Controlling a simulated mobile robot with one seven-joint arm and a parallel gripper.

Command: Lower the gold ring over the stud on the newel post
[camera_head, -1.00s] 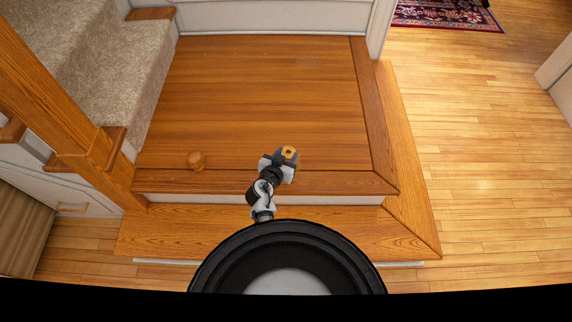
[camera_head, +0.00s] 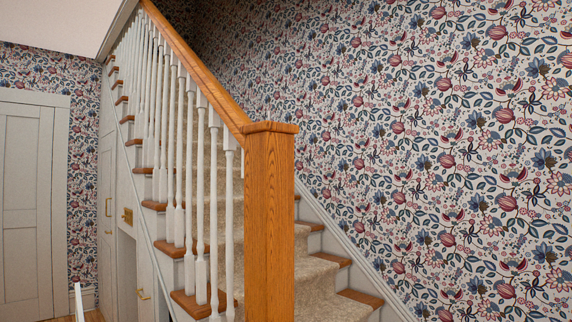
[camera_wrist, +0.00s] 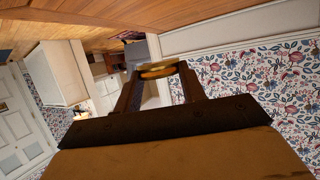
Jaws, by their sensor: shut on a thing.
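In the wrist view, my gripper (camera_wrist: 157,72) is shut on the gold ring (camera_wrist: 156,69), which sits between its two dark fingertips. The ring is seen nearly edge-on. The newel post (camera_head: 270,220) stands upright in the middle of the head view, a square oak post with a flat wider cap (camera_head: 270,127). I cannot make out a stud on the cap from this angle. My gripper and the ring are not in the head view. I cannot tell how far the ring is from the post.
An oak handrail (camera_head: 195,62) and white balusters (camera_head: 190,190) rise to the left from the post. Carpeted stairs (camera_head: 315,285) lie behind it. Floral wallpaper (camera_head: 430,130) covers the right side. A pale door (camera_head: 27,205) is at far left.

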